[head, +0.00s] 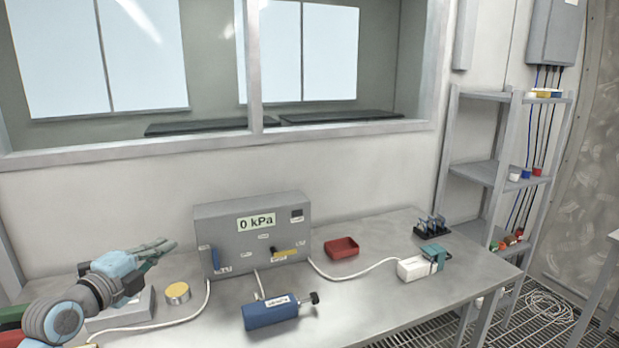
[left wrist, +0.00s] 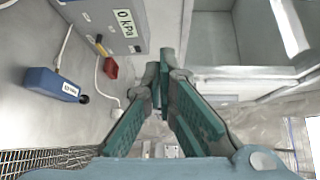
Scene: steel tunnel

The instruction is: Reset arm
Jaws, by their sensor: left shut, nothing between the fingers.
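My left arm comes in from the left in the head view. Its left gripper (head: 160,246) is held above the left end of the table, beside the left edge of the grey gauge box. The teal fingers are closed together with nothing between them. In the left wrist view the gripper (left wrist: 162,80) shows its fingers meeting at the tips. The grey gauge box (head: 228,245) reads 0 kPa and stands on the table. My right gripper is in neither view.
On the steel table (head: 370,295) are a blue labelled cylinder (head: 270,312), a red tray (head: 342,248), a white block (head: 413,268), a yellow-topped tin (head: 177,293) and a black rack (head: 432,226). White cables cross the tabletop. Grey shelves (head: 485,170) stand at right.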

